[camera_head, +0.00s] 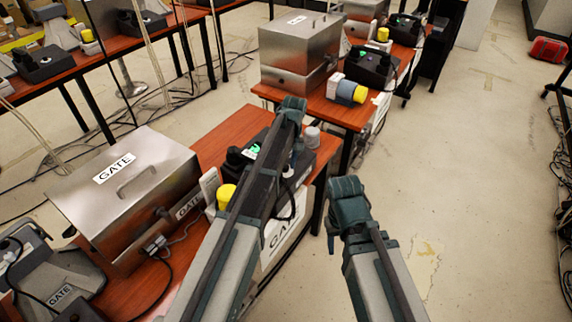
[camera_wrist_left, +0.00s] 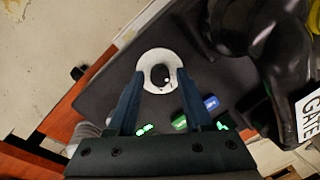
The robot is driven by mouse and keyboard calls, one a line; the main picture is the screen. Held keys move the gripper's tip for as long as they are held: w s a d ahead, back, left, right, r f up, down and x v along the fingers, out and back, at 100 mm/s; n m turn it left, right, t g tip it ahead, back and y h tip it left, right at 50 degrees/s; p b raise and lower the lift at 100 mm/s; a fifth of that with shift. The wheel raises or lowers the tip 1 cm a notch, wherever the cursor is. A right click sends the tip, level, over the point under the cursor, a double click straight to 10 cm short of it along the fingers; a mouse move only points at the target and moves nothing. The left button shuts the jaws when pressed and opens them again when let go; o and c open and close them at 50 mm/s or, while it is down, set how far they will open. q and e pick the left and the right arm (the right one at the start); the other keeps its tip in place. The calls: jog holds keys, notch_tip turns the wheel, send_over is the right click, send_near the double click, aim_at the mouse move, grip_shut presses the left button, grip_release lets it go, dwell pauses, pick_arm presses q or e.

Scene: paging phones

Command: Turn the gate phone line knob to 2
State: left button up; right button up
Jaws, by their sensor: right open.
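The black gate phone box (camera_head: 303,160) stands on the red-brown table behind my left arm, which hides much of it. In the left wrist view its dark panel (camera_wrist_left: 115,95) carries a round white dial with a black knob (camera_wrist_left: 160,77) in its middle. My left gripper (camera_head: 292,104) is over the phone. In the left wrist view its fingers are open, with the knob between their tips; I cannot tell whether they touch it. Green lit marks (camera_wrist_left: 145,129) and a blue button (camera_wrist_left: 210,103) show near the fingers; the number is unclear. My right gripper (camera_head: 346,187) is open and empty over the floor.
A metal GATE box (camera_head: 130,190) and a yellow-capped item (camera_head: 226,194) stand left of the phone. A black handset with cord (camera_wrist_left: 280,50) lies beside the panel. Another table with a metal box (camera_head: 298,45) is behind.

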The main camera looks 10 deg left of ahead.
pick_arm(q)
grip_shut()
jog(key=m, duration=0.3)
jog(key=shift+d+m, duration=0.1)
jog(key=shift+m, duration=0.3)
jog(key=shift+m+y, duration=0.4)
jog(key=shift+m, duration=1.5)
jog(key=shift+o, duration=1.3)
grip_release()
